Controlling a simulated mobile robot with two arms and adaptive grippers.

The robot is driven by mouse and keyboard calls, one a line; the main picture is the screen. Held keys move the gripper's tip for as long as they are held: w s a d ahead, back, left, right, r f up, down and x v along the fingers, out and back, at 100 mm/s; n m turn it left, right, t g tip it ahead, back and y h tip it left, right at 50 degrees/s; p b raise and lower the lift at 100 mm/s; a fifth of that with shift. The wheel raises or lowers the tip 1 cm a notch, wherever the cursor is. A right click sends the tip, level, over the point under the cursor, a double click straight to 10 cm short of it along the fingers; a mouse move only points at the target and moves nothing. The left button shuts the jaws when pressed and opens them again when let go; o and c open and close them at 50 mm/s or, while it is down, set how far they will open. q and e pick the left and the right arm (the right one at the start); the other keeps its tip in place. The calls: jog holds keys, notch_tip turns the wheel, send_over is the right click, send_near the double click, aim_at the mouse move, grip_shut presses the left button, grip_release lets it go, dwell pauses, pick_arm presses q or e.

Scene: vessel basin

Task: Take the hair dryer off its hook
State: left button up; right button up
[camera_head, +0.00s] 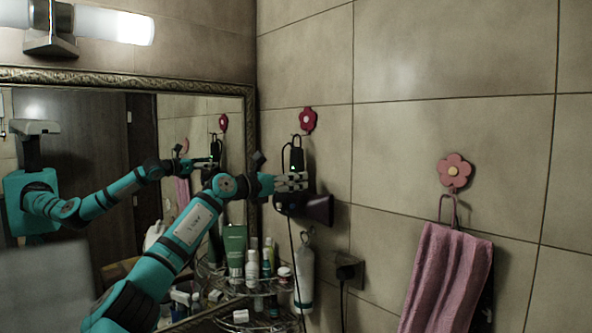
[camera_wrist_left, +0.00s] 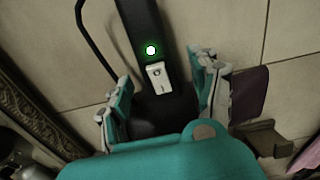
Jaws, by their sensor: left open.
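The dark hair dryer (camera_head: 318,208) hangs against the tiled wall by a loop from the red flower hook (camera_head: 308,120). Its handle points up and its purple nozzle points right. My left gripper (camera_head: 291,182) is at the handle, just above the dryer's body. In the left wrist view the handle (camera_wrist_left: 139,22), with a green light and a pale switch, runs between the two open fingers (camera_wrist_left: 162,78). A gap shows on the right side; contact on the left is unclear. My right gripper is not in view.
A mirror (camera_head: 95,200) on the left reflects my arm. Below is a wire rack (camera_head: 240,288) with bottles and a green tube. A white bottle (camera_head: 304,275) hangs beside a socket with a plug (camera_head: 345,272). A pink towel (camera_head: 445,280) hangs right.

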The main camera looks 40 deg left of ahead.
pick_arm(q)
jog(key=shift+w+d+p, duration=0.1)
jog(key=shift+w+p, duration=0.3)
jog(key=shift+w, duration=0.75)
grip_shut()
jog(key=shift+r+p, duration=0.75)
jog(key=shift+r, duration=0.15)
jog(key=shift+s+f, duration=0.1)
jog(key=shift+s, duration=0.05)
jog(key=shift+s+b, duration=0.45)
jog(key=shift+b, duration=0.05)
jog(key=s+b, duration=0.3)
jog(key=s, duration=0.4)
jog(key=shift+s+a+b, duration=0.25)
jog(key=shift+a+b, duration=0.1)
jog(key=shift+a, duration=0.1)
